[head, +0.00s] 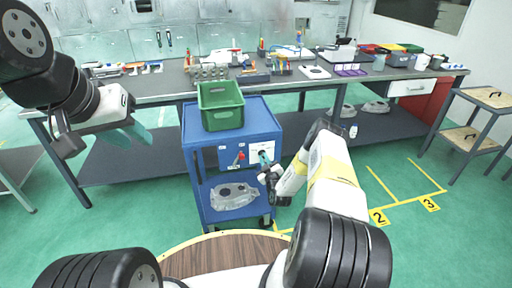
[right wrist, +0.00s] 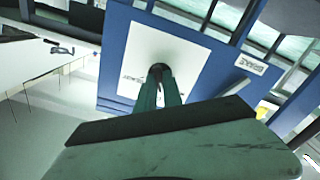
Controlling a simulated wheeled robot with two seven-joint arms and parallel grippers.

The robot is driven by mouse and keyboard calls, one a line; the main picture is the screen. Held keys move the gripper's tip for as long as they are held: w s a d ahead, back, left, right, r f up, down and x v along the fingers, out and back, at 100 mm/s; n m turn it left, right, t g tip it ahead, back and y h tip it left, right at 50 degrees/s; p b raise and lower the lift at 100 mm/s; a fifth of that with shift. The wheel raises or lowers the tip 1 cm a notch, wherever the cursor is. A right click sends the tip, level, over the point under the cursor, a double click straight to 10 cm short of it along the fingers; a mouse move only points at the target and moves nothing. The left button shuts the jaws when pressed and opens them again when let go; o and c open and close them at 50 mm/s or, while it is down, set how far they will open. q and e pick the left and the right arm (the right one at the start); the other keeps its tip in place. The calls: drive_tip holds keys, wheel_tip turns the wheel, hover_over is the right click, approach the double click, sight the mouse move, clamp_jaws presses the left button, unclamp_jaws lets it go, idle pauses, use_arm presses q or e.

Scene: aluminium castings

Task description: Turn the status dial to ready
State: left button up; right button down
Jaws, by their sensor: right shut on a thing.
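The blue cart (head: 244,190) stands in front of the long workbench. Its front carries a white plate (head: 254,154), which fills the middle of the right wrist view (right wrist: 150,50). A dark knob (right wrist: 160,69), which I take for the status dial, sits on this plate. My right gripper (right wrist: 160,84) is shut on the knob, its green fingers pointing at the plate. In the head view the gripper (head: 265,159) hides the knob. The plate's markings are partly covered, so the dial's setting cannot be read. My left gripper (head: 138,133) hangs empty in front of the bench; its finger gap is unclear.
A red handle (head: 239,156) sits on the cart front left of the white plate. A green crate (head: 221,106) stands on the cart top and a grey casting (head: 233,195) lies on its lower shelf. The bench (head: 165,90) holds tools and bins. A wooden round top (head: 215,256) is nearest.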

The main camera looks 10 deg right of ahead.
drive_tip(key=shift+f+m, duration=0.1)
drive_tip(key=shift+m, duration=9)
drive_tip(key=c, duration=1.5)
unclamp_jaws()
drive_tip(key=shift+s, duration=0.1)
drive_tip(key=s, duration=0.7)
drive_tip(key=shift+s+d, duration=0.2)
drive_tip(key=shift+s, duration=0.15)
